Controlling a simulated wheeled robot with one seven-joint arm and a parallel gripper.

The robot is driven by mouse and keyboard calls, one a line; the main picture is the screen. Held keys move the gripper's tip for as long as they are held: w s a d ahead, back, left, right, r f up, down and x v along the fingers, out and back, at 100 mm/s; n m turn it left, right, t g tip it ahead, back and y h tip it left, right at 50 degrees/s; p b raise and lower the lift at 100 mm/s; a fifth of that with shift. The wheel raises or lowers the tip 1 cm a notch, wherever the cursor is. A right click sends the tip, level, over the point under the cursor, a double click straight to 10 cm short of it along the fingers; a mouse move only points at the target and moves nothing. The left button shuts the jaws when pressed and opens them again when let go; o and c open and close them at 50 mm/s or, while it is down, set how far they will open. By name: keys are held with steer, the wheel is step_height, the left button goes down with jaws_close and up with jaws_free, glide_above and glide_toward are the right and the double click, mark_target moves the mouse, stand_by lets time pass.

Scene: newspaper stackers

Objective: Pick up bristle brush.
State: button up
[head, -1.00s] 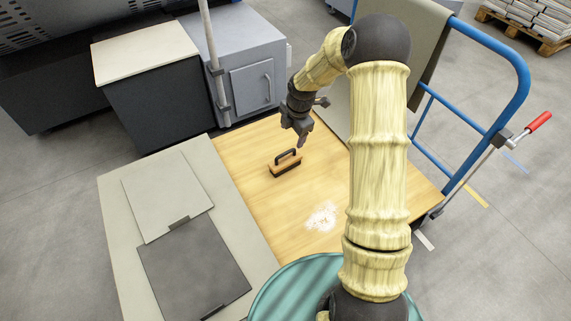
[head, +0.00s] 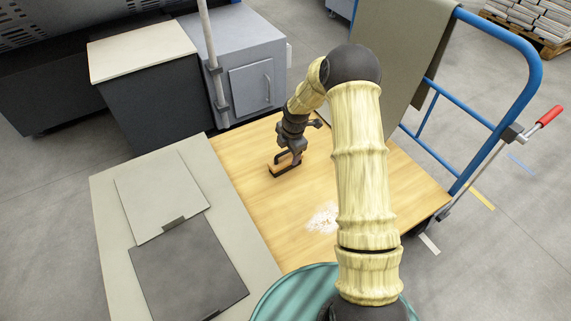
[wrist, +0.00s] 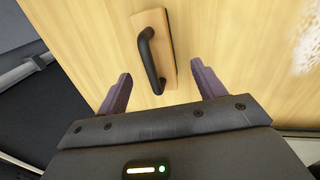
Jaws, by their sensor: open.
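The bristle brush (head: 277,170) has a wooden block and a black bow handle. It lies on the wooden platform, partly hidden by my gripper in the head view. In the wrist view the brush (wrist: 174,58) lies ahead of and between the two fingers, its black handle facing the camera. My gripper (head: 288,158) is over the brush in the head view. In the wrist view my gripper (wrist: 160,84) is open, with one finger on each side of the brush's near end. I cannot tell whether a finger touches it.
The wooden platform (head: 270,220) has a white powdery patch (head: 323,217). A grey-green board with two panels (head: 160,195) lies left. A grey cabinet (head: 245,65) and upright pole (head: 212,60) stand behind. A blue cart rail (head: 510,60) is at right.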

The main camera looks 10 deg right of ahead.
mark_target(287, 158)
steer(key=f+b, duration=0.1)
steer(key=f, duration=0.1)
steer(key=w+f+b, duration=0.1)
steer(key=f+b, duration=0.1)
steer(key=f, duration=0.1)
steer(key=shift+w+d, duration=0.1)
steer(key=shift+w, duration=0.1)
stand_by(0.5)
steer(key=c, duration=1.1)
steer(key=shift+c, duration=0.2)
steer(key=shift+r, duration=0.15)
step_height(287, 158, up, 10)
steer(key=p, duration=0.4)
